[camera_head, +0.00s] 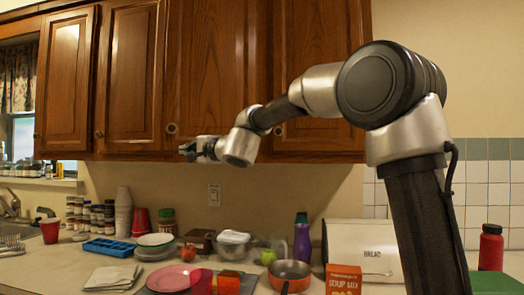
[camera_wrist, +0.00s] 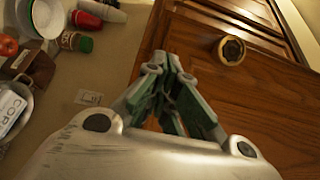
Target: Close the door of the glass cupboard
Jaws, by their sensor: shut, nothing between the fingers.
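Brown wooden wall cupboards hang above the counter, with several panelled doors. The door behind my gripper (camera_head: 220,65) looks close to flush with its frame; I cannot tell whether it stands slightly ajar. No glass shows in any door, and no label tells which one is the glass cupboard. My gripper (camera_head: 188,150) is shut and empty at the lower left of this door, below its round knob (camera_head: 171,128). In the wrist view the fingers (camera_wrist: 172,60) are together in front of the wood near the cupboard's lower edge, with a brass knob (camera_wrist: 232,50) beyond them.
The counter below is cluttered: a blue tray (camera_head: 109,247), a pink plate (camera_head: 168,278), an orange pan (camera_head: 290,268), a purple bottle (camera_head: 302,240) and a bread box (camera_head: 362,250). A sink lies at the far left.

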